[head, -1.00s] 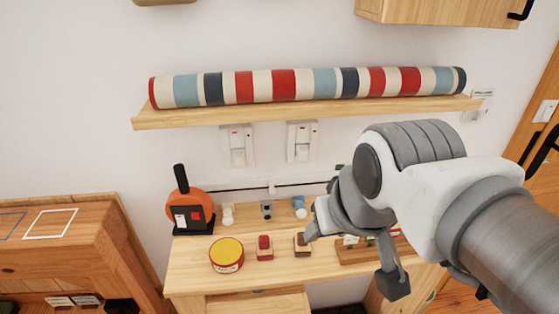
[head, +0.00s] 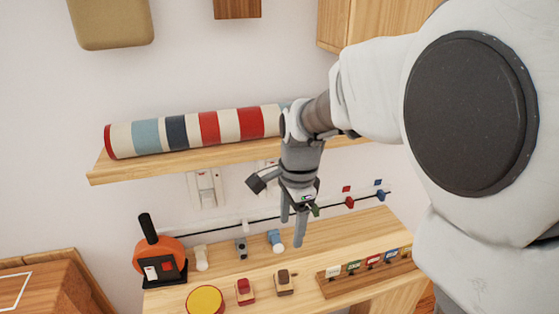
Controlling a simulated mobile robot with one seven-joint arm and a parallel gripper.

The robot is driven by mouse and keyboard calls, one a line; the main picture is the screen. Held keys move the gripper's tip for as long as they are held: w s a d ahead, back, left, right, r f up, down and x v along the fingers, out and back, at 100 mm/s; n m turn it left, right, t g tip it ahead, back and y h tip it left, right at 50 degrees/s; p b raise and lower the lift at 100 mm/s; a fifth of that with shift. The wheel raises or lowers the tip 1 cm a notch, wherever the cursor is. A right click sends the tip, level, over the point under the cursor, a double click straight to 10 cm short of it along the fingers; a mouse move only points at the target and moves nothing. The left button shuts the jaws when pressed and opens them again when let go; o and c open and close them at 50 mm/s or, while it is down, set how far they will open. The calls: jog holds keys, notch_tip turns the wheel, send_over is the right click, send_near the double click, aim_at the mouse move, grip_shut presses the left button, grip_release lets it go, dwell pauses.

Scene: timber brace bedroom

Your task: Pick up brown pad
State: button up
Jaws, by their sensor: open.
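The brown pad (head: 283,275) is a small dark brown piece on a pale block, standing on the wooden table near its front edge. My gripper (head: 292,228) is open and points down above the table. Nothing shows between its fingers. In the picture it is above and slightly right of the brown pad, apart from it. The pad is in plain view, not covered by the arm.
A similar block with a red top (head: 244,287) and a round yellow tin (head: 205,300) stand left of the pad. A wooden rack with coloured tags (head: 365,272) is to the right. A shelf (head: 145,168) with a striped roll (head: 190,131) is close behind my gripper.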

notch_tip(320, 180, down, 3)
jog(key=w+a+m, duration=0.2)
jog(key=b, duration=0.1)
send_over(284, 273)
jog(key=shift+h, duration=0.3)
jog(key=f, duration=0.8)
jog(key=a+f, duration=0.1)
jog(key=f, duration=0.2)
jog(key=shift+s+f, duration=0.25)
jog(key=shift+f, duration=0.15)
jog(key=shift+w+d+f, duration=0.1)
jog(key=shift+d+f, duration=0.05)
jog(key=shift+f, duration=0.75)
jog(key=shift+w+d+f, duration=0.1)
jog(key=shift+d+f, duration=0.05)
jog(key=shift+f, duration=0.7)
jog(key=shift+d+f, duration=0.15)
jog(key=shift+f, duration=0.75)
grip_shut()
